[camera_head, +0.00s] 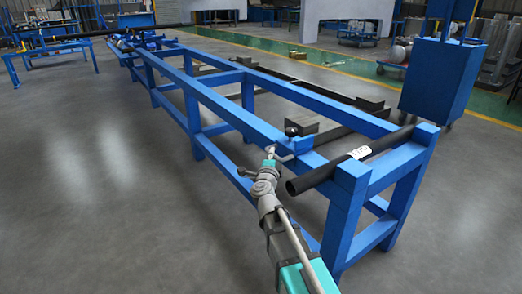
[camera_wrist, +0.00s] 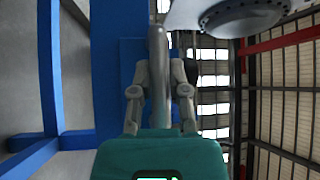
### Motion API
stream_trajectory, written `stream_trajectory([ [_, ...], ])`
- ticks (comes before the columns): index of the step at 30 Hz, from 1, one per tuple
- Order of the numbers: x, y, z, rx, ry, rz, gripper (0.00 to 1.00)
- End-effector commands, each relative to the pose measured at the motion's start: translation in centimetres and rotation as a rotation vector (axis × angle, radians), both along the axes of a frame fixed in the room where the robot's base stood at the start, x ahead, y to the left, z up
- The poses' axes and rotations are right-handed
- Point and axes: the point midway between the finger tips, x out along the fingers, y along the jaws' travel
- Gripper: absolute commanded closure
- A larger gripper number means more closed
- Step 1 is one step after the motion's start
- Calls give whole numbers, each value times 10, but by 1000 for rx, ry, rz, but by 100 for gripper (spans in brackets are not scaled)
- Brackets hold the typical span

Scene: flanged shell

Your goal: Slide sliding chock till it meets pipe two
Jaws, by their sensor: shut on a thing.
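The sliding chock (camera_head: 302,144) is a small blue block with a dark round knob and a silver bar handle, seated on the near part of the blue frame's long rail. My gripper (camera_head: 272,158) is beside it, on its near left. In the wrist view my gripper (camera_wrist: 160,95) has its two grey fingers on either side of the silver bar handle (camera_wrist: 158,60), shut on it. Blue metal lies behind the bar there. Pipe two (camera_head: 325,172), a black pipe with a white label, lies across the near end of the frame, a visible gap from the chock.
The long blue frame (camera_head: 205,95) runs away to the far left. Another long black pipe (camera_head: 85,38) lies at its far end. Dark steel pieces (camera_head: 371,104) lie beyond the rail. A blue cabinet (camera_head: 440,80) stands behind. The rail between chock and pipe two looks clear.

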Motion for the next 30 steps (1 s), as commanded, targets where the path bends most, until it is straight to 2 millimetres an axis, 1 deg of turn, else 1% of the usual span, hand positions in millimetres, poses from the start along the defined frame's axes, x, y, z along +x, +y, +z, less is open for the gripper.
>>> stream_trajectory([
  [1, -6, -6, 0, -1, 0, -2, 100],
  [6, -11, -13, 0, -1, 0, -2, 100],
  [17, -11, -14, 0, -1, 0, -3, 100],
  [18, -11, -14, 0, -1, 0, -3, 71],
  [22, -11, -14, 0, -1, 0, -3, 47],
  [23, -11, -14, 0, -1, 0, -3, 43],
  [30, -10, -14, 0, -1, 0, -2, 43],
])
